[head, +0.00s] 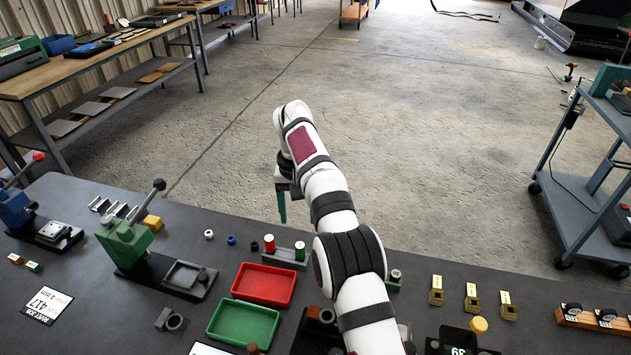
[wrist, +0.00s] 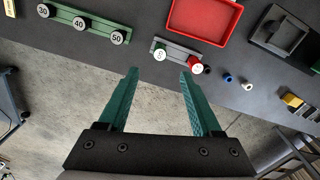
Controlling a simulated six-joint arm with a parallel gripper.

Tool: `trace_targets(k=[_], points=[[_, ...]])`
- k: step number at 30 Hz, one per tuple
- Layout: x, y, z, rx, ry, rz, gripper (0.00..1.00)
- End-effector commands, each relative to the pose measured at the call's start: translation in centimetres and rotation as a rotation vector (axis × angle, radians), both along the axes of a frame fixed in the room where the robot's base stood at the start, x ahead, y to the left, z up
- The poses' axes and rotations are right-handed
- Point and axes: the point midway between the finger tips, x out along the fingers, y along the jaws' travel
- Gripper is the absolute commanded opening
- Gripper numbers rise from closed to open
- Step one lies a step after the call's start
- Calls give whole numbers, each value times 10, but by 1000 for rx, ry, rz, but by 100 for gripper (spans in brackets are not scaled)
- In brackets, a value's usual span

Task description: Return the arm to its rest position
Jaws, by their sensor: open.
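My gripper (wrist: 160,85) shows in the wrist view with its two green fingers spread apart and nothing between them. In the head view my white arm reaches up past the far table edge, and my gripper (head: 282,205) hangs pointing down, partly hidden by the arm. In the wrist view the fingertips appear just below a small grey holder (wrist: 178,50) with a green and a red cylinder, apart from it. The dark work table (head: 215,250) lies below and to the near side.
A red tray (head: 264,284) and a green tray (head: 243,322) lie on the table. A green lever press (head: 126,240) stands left, and a blue one (head: 20,208) farther left. Brass-coloured parts (head: 472,298) sit at right.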

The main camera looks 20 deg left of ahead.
Motion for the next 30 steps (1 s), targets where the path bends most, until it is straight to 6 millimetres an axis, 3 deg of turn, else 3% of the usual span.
trace_targets(k=[4,7,9,11,13,15,18,21,24,30], points=[[-1,-12,14,5,1,-23,66],[-16,-59,58,19,11,-110,66],[-46,-106,92,37,24,-203,66],[-85,-145,112,53,34,-288,66],[-140,-185,123,73,45,-389,66],[-199,-215,120,94,55,-487,66],[-275,-239,99,118,64,-610,66],[-326,-248,74,136,72,-694,66],[-350,-250,58,143,77,-737,66],[-356,-250,54,144,80,-744,66]])
